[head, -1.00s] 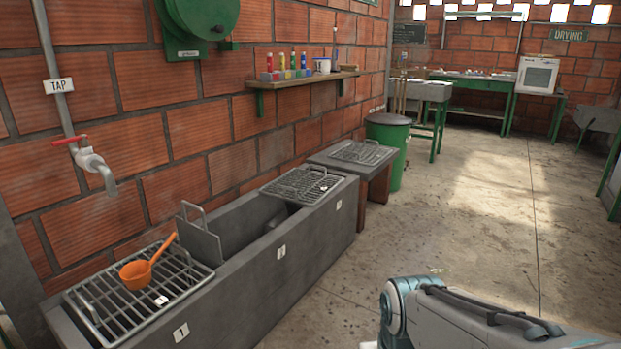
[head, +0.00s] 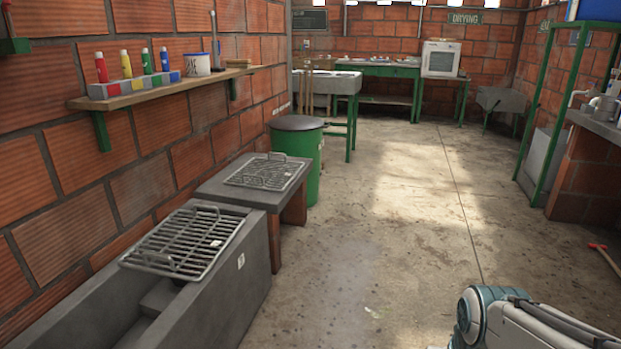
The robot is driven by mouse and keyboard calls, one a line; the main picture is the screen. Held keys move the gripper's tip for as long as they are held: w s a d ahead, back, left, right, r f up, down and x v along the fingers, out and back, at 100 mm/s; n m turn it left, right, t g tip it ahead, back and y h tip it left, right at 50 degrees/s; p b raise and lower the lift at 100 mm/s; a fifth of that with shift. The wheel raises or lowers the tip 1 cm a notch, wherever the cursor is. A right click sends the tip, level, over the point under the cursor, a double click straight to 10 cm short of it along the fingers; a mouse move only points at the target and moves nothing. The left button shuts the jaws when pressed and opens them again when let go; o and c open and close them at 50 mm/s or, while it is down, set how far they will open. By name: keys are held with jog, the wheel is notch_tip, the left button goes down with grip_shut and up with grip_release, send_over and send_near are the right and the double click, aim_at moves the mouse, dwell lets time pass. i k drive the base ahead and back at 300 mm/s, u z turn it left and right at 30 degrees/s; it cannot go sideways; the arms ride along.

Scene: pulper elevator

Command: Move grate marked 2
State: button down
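A metal bar grate (head: 178,250) with a handle loop lies across the far end of the grey concrete trough (head: 252,292). It bears a small white tag (head: 216,243) that is too small to read. A second, flatter grate (head: 266,171) lies on a low bench past the trough, and I see no readable number on it. I cannot tell from the numbers which grate is marked 2. Part of my arm shows at the lower right, but my gripper is out of view.
The low bench (head: 228,191) stands just past the trough. A green bin (head: 310,160) with a dark lid is behind it. A wall shelf (head: 170,92) holds coloured bottles and a white tub. The floor (head: 400,250) to the right is open. A red-handled tool (head: 605,258) lies at the right.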

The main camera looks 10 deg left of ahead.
aim_at(154, 255)
jog(key=i, duration=1.55)
jog(key=u, duration=0.55)
jog(key=i, duration=1.25)
jog(key=u, duration=1.7)
jog(key=i, duration=0.7)
jog(key=u, duration=0.55)
